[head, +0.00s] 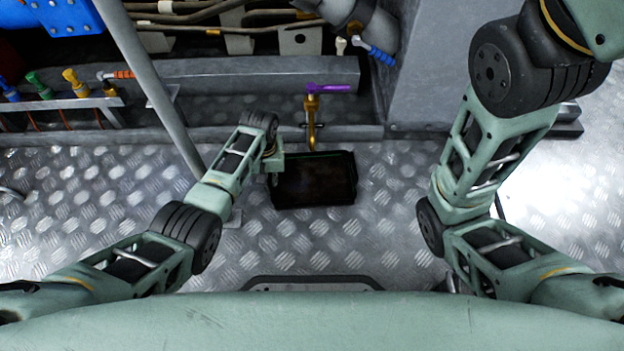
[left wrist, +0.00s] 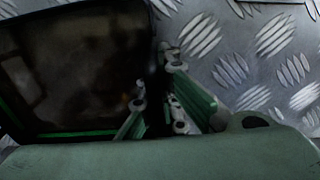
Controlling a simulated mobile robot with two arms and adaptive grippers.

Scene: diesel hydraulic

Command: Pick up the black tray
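The black tray (head: 314,180) is a dark, shallow rectangular tray on the metal floor, below a brass tap. In the left wrist view the tray (left wrist: 75,75) fills the upper left, with a green line along its near side. My left gripper (head: 273,172) is at the tray's left edge. In the left wrist view the left gripper (left wrist: 158,95) has one finger over the tray and one outside it, with the dark edge between. I cannot tell whether both fingers press on the edge. My right arm rises at the right; its gripper is out of view.
The brass tap (head: 312,115) with a purple handle stands just behind the tray. A grey pole (head: 150,80) slants down near my left arm. Pipes and coloured valves (head: 72,82) line the back left. Tread-plate floor is clear around the tray's front and right.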

